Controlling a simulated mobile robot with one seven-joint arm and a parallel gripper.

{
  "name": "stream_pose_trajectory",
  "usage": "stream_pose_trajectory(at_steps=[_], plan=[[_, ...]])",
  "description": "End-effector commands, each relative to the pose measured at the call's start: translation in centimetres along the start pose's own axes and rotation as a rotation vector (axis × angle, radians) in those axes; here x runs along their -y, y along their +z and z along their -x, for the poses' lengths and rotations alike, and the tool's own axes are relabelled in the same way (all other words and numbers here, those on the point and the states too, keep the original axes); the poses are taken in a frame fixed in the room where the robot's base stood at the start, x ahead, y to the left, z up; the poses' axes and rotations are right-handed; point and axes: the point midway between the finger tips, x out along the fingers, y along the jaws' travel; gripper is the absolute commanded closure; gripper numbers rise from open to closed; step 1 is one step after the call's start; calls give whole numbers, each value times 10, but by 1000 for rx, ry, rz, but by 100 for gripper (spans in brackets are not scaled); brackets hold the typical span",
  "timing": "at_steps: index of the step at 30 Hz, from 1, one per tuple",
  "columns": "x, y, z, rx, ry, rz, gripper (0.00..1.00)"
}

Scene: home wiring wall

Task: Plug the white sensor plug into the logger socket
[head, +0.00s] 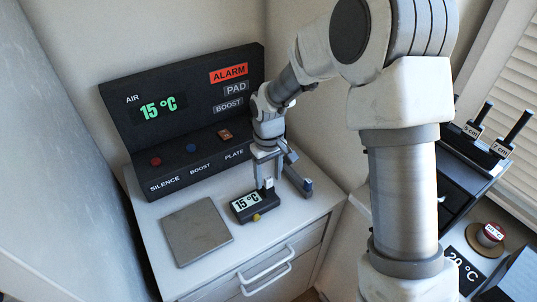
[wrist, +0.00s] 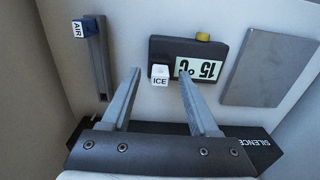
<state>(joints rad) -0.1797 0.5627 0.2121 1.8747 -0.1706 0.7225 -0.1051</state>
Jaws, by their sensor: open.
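The logger (head: 243,207) is a dark box with a lit display reading 15 °C; it also shows in the wrist view (wrist: 167,49). The white plug, marked ICE (wrist: 160,79), is at the logger's edge beside the display, and appears in the head view (head: 268,183). I cannot tell whether it is seated in a socket; the socket is hidden. My gripper (head: 267,180) points down, open, with one finger on each side of the white plug and gaps showing in the wrist view (wrist: 160,72). A blue plug marked AIR (wrist: 80,29) sits at the end of a grey holder (wrist: 98,68).
A grey plate (head: 196,232) lies on the white cabinet top left of the logger. A dark console (head: 185,160) with buttons and an AIR 15 °C display stands behind. A yellow knob (head: 257,217) is on the logger. The holder and blue plug are close on the gripper's right.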

Motion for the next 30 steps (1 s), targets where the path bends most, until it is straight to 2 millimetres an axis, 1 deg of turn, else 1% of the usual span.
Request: stream_pose_trajectory(at_steps=[5, 12, 18, 21, 24, 30], plan=[[-1, -2, 36, -7, 3, -1, 39], [-1, -1, 96, -7, 3, -1, 39], [0, 0, 138, -4, 2, 0, 39], [0, 0, 152, -3, 1, 0, 39], [0, 0, 161, -2, 1, 0, 39], [0, 0, 166, -1, 0, 0, 39]])
